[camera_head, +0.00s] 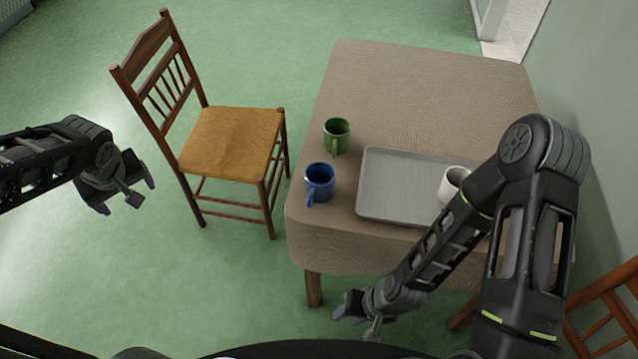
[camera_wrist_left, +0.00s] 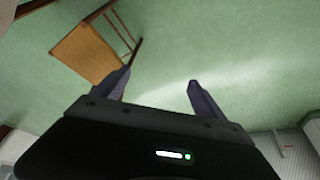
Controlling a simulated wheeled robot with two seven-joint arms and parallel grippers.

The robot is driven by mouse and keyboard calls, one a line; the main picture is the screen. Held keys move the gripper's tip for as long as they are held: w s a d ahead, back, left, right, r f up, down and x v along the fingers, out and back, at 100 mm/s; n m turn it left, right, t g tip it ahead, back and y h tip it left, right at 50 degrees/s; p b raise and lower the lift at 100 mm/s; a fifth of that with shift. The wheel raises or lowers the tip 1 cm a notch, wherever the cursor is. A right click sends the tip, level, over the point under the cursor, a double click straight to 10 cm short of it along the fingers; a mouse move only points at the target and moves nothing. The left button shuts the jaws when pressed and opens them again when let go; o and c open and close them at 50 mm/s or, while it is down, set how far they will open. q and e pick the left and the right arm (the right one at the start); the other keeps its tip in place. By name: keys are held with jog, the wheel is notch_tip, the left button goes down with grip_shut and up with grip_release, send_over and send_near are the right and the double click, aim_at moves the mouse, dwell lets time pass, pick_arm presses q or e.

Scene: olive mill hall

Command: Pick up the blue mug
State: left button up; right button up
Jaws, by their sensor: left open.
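The blue mug (camera_head: 319,183) stands upright near the left edge of the cloth-covered table (camera_head: 430,85), its handle toward the front. My left gripper (camera_head: 127,197) is open and empty over the floor, well left of the table and the mug. The left wrist view shows its two fingers spread (camera_wrist_left: 158,82) with floor and a chair beyond, and no mug. My right gripper (camera_head: 356,322) is low in front of the table's near edge, below the mug in the picture. Its fingers look apart with nothing between them.
A green mug (camera_head: 337,134) stands just behind the blue mug. A grey tray (camera_head: 385,185) lies to the right, with a white mug (camera_head: 453,182) partly hidden by my right arm. A wooden chair (camera_head: 232,142) stands left of the table, between it and my left gripper.

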dwell(0.3)
pick_arm(q)
jog(key=s+d+f+m+g+h, duration=0.15)
jog(key=d+f+m+h, duration=0.3)
jog(key=d+f, duration=1.15)
jog(key=s+d+f+m+g+h, duration=0.1)
jog(key=s+d+f+h, duration=0.1)
jog(key=s+d+f, duration=1.1)
jog(key=shift+s+d+f+m, duration=0.2)
jog(key=shift+d+f+m, duration=0.2)
jog(key=shift+d, duration=0.85)
jog(key=shift+h, duration=0.25)
